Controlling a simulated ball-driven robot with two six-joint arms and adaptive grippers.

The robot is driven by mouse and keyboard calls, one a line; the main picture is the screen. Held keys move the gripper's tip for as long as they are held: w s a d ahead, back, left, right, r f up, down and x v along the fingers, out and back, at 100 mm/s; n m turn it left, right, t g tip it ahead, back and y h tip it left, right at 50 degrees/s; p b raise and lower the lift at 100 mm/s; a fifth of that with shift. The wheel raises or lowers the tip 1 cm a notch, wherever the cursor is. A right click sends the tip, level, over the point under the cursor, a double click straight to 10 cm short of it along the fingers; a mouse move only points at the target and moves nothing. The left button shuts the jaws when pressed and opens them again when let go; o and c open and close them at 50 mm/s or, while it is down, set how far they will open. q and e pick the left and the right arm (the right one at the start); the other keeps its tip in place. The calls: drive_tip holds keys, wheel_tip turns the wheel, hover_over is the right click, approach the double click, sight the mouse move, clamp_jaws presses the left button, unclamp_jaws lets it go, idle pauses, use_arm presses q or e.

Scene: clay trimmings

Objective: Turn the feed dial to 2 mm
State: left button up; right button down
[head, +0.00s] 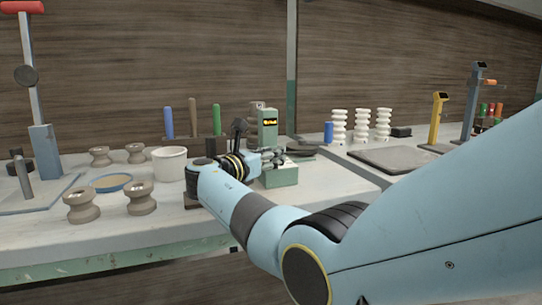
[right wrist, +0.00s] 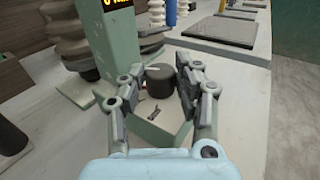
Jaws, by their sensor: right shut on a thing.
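The green machine (head: 268,133) stands on the bench near the middle of the head view, with a small dark display (head: 270,122) lit in yellow, too small to read. In the right wrist view its green column (right wrist: 120,45) stands at the upper left. The feed dial (right wrist: 160,77) is a dark round knob with a pale mark, over the green base. My right gripper (right wrist: 162,84) has its two fingers on either side of the dial, shut on it. In the head view the right gripper (head: 270,160) is at the machine's front, partly hiding it. My left gripper is not in view.
A white tub (head: 170,163) and several clay spools (head: 82,205) stand left of the machine. Tool handles (head: 193,117) rise behind. White stacked forms (head: 361,126), a dark slab (head: 392,159) and a yellow stand (head: 437,118) are to the right.

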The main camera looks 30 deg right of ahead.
drive_tip(key=c, duration=0.9)
unclamp_jaws()
drive_tip(key=shift+c, duration=0.2)
drive_tip(key=shift+a, duration=0.3)
drive_tip(key=v, duration=0.7)
drive_tip(key=shift+d, duration=0.1)
